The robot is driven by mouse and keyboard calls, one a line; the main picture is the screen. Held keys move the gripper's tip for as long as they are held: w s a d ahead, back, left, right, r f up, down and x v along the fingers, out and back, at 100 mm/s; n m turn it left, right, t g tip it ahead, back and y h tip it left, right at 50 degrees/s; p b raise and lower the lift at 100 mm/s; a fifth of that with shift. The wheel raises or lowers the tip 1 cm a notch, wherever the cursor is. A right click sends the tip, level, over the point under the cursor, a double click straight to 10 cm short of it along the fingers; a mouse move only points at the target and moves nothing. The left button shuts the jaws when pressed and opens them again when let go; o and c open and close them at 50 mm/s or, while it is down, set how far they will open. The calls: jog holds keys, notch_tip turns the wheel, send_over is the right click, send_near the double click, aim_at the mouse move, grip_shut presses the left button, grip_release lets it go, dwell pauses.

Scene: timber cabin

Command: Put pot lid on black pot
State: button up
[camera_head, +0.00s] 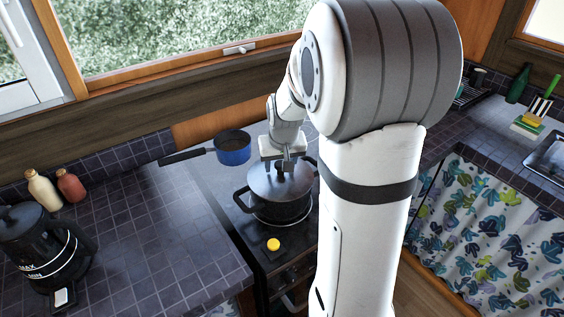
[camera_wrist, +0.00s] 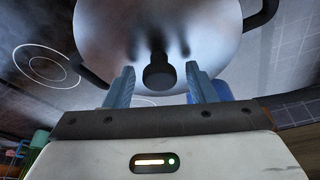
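The black pot (camera_head: 281,208) stands on the stove with its handles out to the sides. The grey metal pot lid (camera_head: 262,179) rests on top of the pot and covers its opening; it looks level. In the wrist view the lid (camera_wrist: 205,35) fills the top, with its dark round knob (camera_wrist: 159,72) in the middle and a pot handle (camera_wrist: 262,14) at the right. My gripper (camera_wrist: 160,80) is open just above the lid. Its two blue-grey fingers stand on either side of the knob with visible gaps. In the head view my arm partly hides the lid and pot.
A blue saucepan (camera_head: 233,149) stands behind and left of the pot, its handle pointing left. A black kettle (camera_head: 38,245) and two bottles (camera_head: 57,188) stand on the left tiled counter. The counter middle is clear.

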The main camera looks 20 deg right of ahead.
jog(key=shift+o, duration=0.2)
jog(key=v, duration=0.7)
jog(key=shift+r+b, duration=0.4)
jog(key=shift+b, duration=0.05)
jog(key=shift+s, duration=0.15)
jog(key=s+a+n, duration=0.1)
jog(key=s+a, duration=0.3)
jog(key=s, duration=0.5)
jog(key=s+a+n, duration=0.1)
jog(key=s+a, duration=0.4)
jog(key=s, duration=0.4)
jog(key=shift+s+f+y, duration=0.2)
jog(key=shift+s+y, duration=0.1)
jog(key=shift+a, duration=0.1)
